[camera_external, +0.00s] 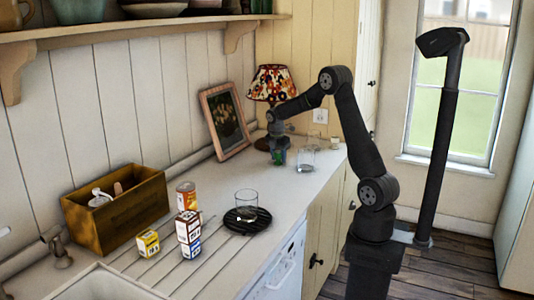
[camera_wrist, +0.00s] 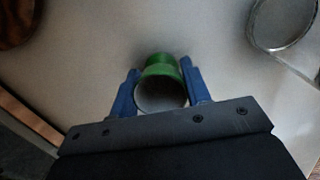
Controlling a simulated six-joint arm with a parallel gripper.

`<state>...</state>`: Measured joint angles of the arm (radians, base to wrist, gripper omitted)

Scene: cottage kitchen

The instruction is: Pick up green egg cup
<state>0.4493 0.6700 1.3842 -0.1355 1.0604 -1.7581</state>
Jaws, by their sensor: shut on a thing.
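The green egg cup (camera_wrist: 160,66) is between the two blue fingers of my gripper (camera_wrist: 160,85) in the wrist view. The fingers press on it from both sides. Its round pale opening faces the camera. In the external view my gripper (camera_external: 279,157) points down at the far part of the counter, in front of the lamp. Only a small bit of green shows there between the fingers. I cannot tell whether the cup touches the counter.
A clear glass (camera_external: 306,160) stands just right of my gripper; it also shows in the wrist view (camera_wrist: 284,22). The lamp (camera_external: 272,84) and a leaning picture frame (camera_external: 226,120) are close behind and left. Stacked boxes (camera_external: 188,234), a can (camera_external: 186,195) and a wooden crate (camera_external: 117,218) stand nearer.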

